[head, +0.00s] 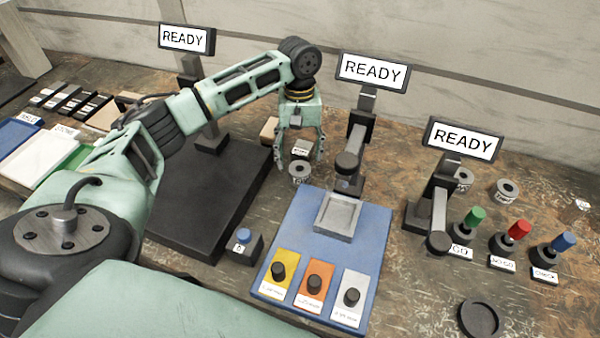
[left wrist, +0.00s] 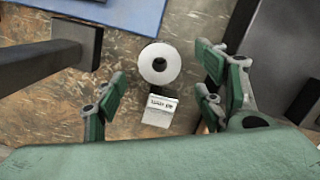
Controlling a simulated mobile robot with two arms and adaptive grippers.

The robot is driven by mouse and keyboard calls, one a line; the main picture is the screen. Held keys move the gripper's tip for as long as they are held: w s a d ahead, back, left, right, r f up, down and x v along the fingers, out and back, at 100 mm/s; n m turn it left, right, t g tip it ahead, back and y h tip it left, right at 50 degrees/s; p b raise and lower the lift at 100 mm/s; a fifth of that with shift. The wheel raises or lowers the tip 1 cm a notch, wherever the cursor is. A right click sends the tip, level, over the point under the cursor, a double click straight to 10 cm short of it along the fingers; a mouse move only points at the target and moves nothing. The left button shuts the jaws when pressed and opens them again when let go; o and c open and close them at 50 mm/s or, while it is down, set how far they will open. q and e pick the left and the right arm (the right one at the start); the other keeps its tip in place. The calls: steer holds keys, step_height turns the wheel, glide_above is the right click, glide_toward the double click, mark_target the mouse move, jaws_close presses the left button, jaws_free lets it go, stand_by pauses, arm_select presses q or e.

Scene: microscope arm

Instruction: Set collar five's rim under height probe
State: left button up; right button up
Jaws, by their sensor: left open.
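A grey metal collar (head: 299,170) with a dark centre hole stands on the bench below my left gripper (head: 303,156). The tag on its side is too small to read surely. In the left wrist view the collar (left wrist: 160,63) shows from above as a pale ring, with a small labelled block (left wrist: 160,111) beside it. My left gripper is open, its fingers apart on both sides of the block and clear of the collar. Two more collars (head: 507,190) (head: 463,179) stand at the right. Which is collar five, and which stand is the height probe, I cannot tell. My right gripper is out of view.
A stand with a READY screen (head: 373,72) rises from a blue base (head: 375,222) with a grey tray (head: 338,216) and several knobs. Other READY stands are at left (head: 187,39) and right (head: 465,140). Coloured-handled gauges (head: 518,229) and a dark ring dish (head: 480,319) lie right.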

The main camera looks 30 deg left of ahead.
mark_target(301, 169)
arm_select(q)
steer(key=f, duration=0.3)
steer(key=shift+s+d+f+p, duration=0.1)
steer(key=shift+d+f+p, duration=0.2)
steer(key=shift+p, duration=0.1)
step_height(301, 169, down, 2)
steer(key=shift+s+f, duration=0.1)
steer(key=shift+f, duration=0.15)
steer(key=c, duration=1.2)
jaws_close()
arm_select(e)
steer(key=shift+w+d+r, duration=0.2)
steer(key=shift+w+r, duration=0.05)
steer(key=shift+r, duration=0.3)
